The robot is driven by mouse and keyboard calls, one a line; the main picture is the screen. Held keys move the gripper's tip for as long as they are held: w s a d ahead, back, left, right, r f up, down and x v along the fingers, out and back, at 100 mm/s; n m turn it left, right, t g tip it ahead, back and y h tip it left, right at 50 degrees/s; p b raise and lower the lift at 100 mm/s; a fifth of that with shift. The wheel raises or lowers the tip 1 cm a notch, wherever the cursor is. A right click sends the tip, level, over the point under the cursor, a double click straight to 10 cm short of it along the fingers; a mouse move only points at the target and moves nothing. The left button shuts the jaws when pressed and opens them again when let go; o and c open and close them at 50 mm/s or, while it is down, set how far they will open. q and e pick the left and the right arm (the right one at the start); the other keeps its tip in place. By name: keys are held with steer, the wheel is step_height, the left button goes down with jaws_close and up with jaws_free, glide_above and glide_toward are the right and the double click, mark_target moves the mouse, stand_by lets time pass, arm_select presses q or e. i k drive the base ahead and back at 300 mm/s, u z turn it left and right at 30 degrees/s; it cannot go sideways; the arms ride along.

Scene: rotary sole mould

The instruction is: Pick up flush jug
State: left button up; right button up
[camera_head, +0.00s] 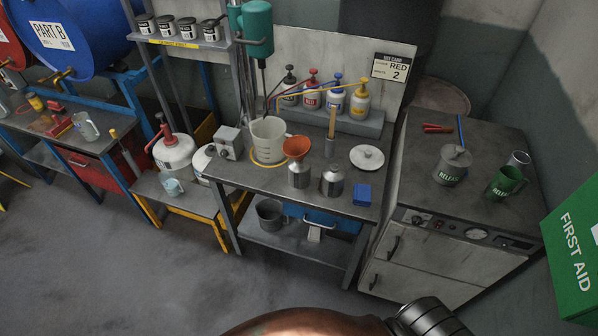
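No jug in the head view has a readable "flush" label, so I cannot tell for sure which one is the flush jug. A large pale graduated jug (268,142) stands upright on the middle table, below the green mixer. A small grey jug with a handle (86,127) stands on the left bench. A pale blue cup-like vessel (172,188) sits on the low stand. A green jug with white lettering (504,183) stands on the right cabinet. Neither gripper is in view; only part of my arm shows at the bottom edge.
The middle table (330,204) also holds an orange funnel (297,148) on a metal can, another can (332,182), a blue block (362,195) and a white lid (366,158). Pump bottles stand behind. The green mixer (257,28) hangs above. The floor in front is clear.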

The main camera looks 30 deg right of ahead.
mark_target(174, 188)
steer(key=z, duration=0.15)
steer(key=i, duration=1.35)
steer(key=z, duration=0.25)
